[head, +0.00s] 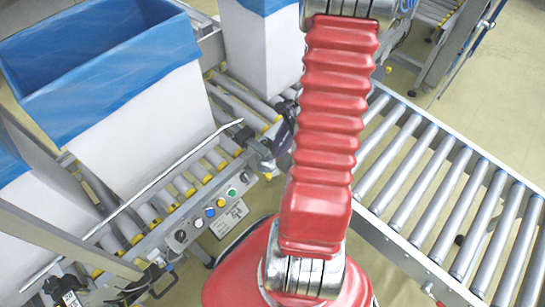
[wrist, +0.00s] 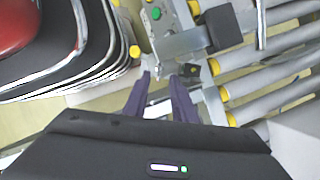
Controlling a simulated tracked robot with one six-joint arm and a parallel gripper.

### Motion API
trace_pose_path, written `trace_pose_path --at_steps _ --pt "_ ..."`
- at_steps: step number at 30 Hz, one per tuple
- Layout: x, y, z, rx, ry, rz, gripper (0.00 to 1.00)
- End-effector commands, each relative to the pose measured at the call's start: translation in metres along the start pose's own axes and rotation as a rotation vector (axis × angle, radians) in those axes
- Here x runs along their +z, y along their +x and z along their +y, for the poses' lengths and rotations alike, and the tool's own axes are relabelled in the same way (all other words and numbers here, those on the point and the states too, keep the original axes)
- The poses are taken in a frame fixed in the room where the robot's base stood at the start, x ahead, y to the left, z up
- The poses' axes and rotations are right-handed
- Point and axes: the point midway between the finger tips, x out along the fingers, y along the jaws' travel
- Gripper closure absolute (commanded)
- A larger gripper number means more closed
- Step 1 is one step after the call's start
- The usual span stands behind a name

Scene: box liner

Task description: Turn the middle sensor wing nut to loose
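My gripper (wrist: 161,77) shows in the wrist view with its two purple fingers apart and nothing clearly held between them. A grey metal bracket (wrist: 188,42) lies just beyond the fingertips, with a black sensor block (wrist: 222,27) at its right end. A small black knob-like part (wrist: 188,68) sits just right of the right fingertip. It may be the wing nut, but its shape and turn are too small to tell. In the head view a dark sensor part (head: 262,160) shows at the conveyor's end. My red arm hides most of my gripper there.
White boxes with blue liners (head: 105,75) stand on the left conveyor. A control panel with coloured buttons (head: 210,212) is on its near side. A roller conveyor (head: 440,175) runs along the right. Steel rails and yellow-capped rollers (wrist: 228,93) lie close around my gripper.

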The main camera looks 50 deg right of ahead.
Motion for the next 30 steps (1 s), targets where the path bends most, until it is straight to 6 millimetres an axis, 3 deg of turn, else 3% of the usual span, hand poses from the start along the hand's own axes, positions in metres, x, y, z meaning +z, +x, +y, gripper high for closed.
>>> trace_pose_path --at_steps 6,13,25,30 --pt "0.0 0.033 0.001 0.003 0.002 -0.002 0.76" --pt "0.0 0.057 0.0 0.001 0.0 -0.001 0.76" --pt "0.0 0.064 0.0 0.0 0.0 0.001 0.76" --pt "0.0 0.064 0.0 0.0 0.0 0.001 0.86"
